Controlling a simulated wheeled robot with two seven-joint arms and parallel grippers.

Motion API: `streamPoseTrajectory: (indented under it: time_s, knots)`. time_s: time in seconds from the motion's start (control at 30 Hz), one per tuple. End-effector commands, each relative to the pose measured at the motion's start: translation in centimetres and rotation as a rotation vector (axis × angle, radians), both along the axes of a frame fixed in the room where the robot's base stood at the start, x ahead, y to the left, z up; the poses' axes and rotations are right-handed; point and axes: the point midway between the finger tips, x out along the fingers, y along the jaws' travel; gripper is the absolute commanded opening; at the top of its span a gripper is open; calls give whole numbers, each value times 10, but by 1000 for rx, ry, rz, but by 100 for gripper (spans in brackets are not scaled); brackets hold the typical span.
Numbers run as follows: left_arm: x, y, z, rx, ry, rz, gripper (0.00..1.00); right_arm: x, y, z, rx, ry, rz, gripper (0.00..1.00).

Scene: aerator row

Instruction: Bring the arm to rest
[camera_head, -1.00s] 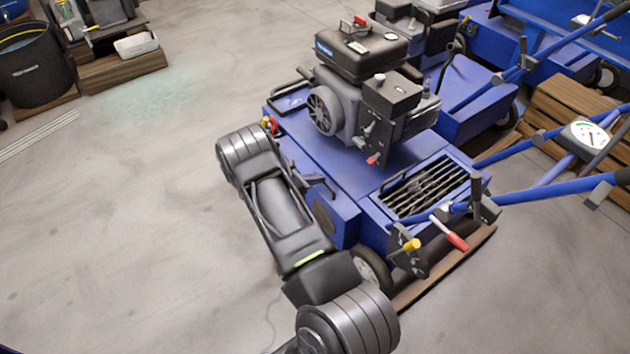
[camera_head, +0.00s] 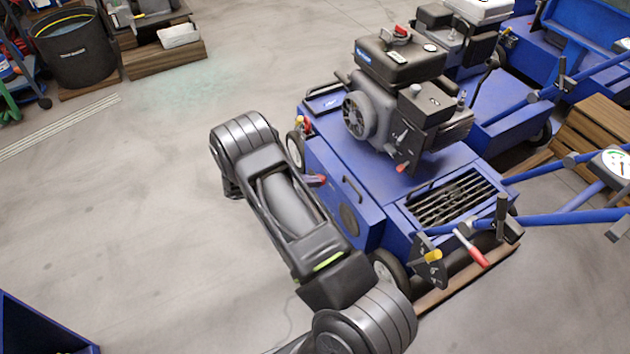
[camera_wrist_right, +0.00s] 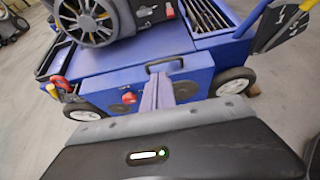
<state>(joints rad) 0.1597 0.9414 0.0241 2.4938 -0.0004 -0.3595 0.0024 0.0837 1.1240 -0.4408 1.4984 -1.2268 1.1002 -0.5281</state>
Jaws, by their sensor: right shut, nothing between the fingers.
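My right arm (camera_head: 285,205) reaches up from the bottom of the head view, bent, over the floor at the left side of a blue aerator. In the right wrist view my right gripper (camera_wrist_right: 158,88) shows as narrow fingers pressed together, empty, pointing at the aerator's side panel below a black handle (camera_wrist_right: 160,62). A red knob (camera_wrist_right: 128,97) sits just left of the fingers. I cannot tell the exact gap to the panel. My left gripper is out of view.
The blue aerator (camera_head: 335,165) with its black engine (camera_head: 400,100) stands close on the right. More blue machines stand behind it. A black bucket (camera_head: 75,50) and a low wooden platform (camera_head: 165,62) are far left. A blue edge (camera_head: 35,335) shows bottom left. The left floor is clear.

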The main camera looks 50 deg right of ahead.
Motion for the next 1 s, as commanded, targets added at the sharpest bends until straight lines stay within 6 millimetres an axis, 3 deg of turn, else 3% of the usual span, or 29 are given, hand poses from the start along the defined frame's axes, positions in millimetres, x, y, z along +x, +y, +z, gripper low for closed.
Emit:
streamPoseTrajectory:
  time_s: [0.47, 0.57, 0.63, 0.77, 0.9, 1.0]
  knots:
    - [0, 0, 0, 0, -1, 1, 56, 3, 1, -4, 7, -28, -3, 0]
    - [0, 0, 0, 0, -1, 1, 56, 7, 10, -21, 67, -100, -21, 0]
    - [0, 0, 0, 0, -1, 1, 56, 3, 26, -43, 143, -160, -56, 0]
    - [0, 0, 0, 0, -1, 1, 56, -15, 82, -93, 339, -276, -170, 0]
    - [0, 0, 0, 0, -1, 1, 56, -43, 178, -140, 589, -430, -395, 0]
    - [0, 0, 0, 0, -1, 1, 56, -64, 255, -155, 748, -546, -608, 0]
